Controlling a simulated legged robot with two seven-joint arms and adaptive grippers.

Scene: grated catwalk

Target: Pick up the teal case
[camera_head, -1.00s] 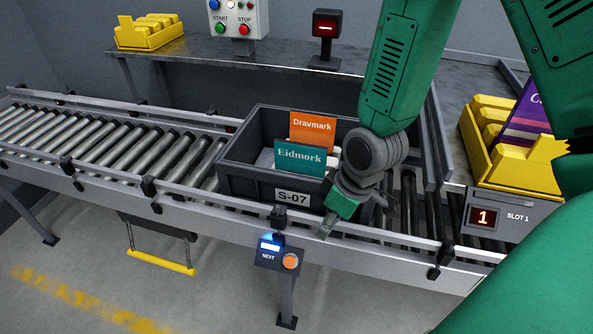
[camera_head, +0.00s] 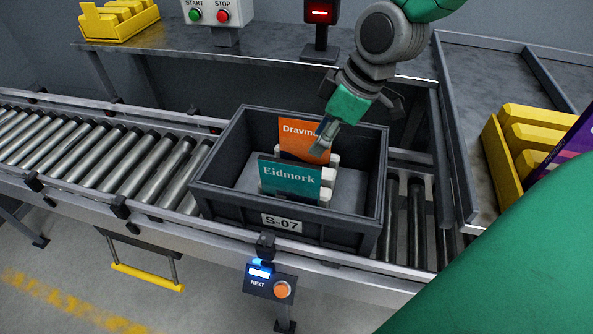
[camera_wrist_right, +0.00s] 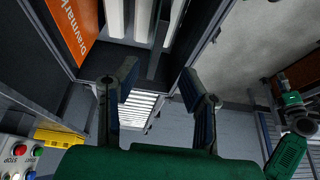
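The teal case (camera_head: 290,178), labelled Eidmork, stands upright in the dark grey bin (camera_head: 220,197) marked S-07, in front of the orange case (camera_head: 298,136). My right gripper (camera_head: 319,147) reaches down over the bin from the upper right. In the head view its tips overlap the orange case's right edge, above and behind the teal case. In the right wrist view the right gripper (camera_wrist_right: 160,86) has its fingers apart with nothing between them, and the orange case (camera_wrist_right: 74,28) is at the upper left. A green arm end at that view's right edge looks like my left gripper (camera_wrist_right: 284,82), too small to judge.
The bin sits on the roller conveyor (camera_head: 120,165). White divider pieces (camera_head: 328,175) stand beside the cases. A button post (camera_head: 270,282) is in front. A yellow rack with a purple case (camera_head: 572,145) is at right. The bin's right side is free.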

